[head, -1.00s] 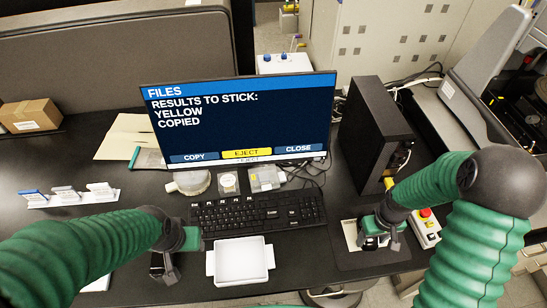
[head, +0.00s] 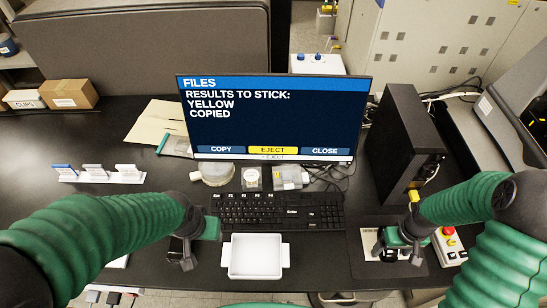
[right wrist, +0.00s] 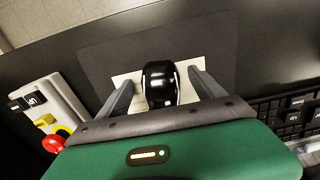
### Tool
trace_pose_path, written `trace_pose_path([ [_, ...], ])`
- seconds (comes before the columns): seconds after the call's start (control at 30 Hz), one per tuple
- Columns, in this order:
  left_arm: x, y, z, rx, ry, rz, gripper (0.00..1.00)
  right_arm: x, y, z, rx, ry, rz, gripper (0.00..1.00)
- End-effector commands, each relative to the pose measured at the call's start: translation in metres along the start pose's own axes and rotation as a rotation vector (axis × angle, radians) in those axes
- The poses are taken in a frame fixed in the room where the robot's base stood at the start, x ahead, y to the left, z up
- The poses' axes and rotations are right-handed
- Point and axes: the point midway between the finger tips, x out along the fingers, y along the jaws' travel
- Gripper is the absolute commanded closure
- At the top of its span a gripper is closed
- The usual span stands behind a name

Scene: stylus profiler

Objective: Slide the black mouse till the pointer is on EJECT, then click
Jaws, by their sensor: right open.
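The black mouse (right wrist: 160,84) sits on a pale sheet on the dark mat, between the fingers of my right gripper (head: 391,254). The fingers stand open on either side of it; I see gaps beside the mouse in the right wrist view. The monitor (head: 272,118) reads "RESULTS TO STICK: YELLOW COPIED". Its EJECT button (head: 273,150) is yellow, while COPY (head: 221,149) and CLOSE (head: 325,151) are blue. A strip below also reads EJECT. I cannot make out a pointer. My left gripper (head: 184,262) is over the desk left of the white tray; its jaws are unclear.
The keyboard (head: 280,211) lies left of the mouse mat (head: 362,268). A control box with a red button (head: 449,232) stands right of the mat. The white tray (head: 228,258) is in front of the keyboard. A black tower (head: 395,140) stands behind the mat.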

Motion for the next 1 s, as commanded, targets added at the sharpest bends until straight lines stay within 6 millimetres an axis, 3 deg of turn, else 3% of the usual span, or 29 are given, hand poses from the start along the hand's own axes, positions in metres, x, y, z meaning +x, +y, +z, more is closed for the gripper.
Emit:
trace_pose_path([
  [0.27,-0.002,0.000,0.000,0.000,0.000,0.000,0.57,-0.002,0.000,0.000,0.000,0.000,0.000,0.24],
  [0.8,-0.061,0.000,-0.015,0.000,0.000,0.000,0.57,-0.067,0.000,0.000,0.000,0.001,0.000,0.24],
  [1.0,-0.065,0.000,-0.015,0.000,0.000,0.000,0.57,-0.071,0.000,0.000,0.000,0.000,0.000,0.24],
])
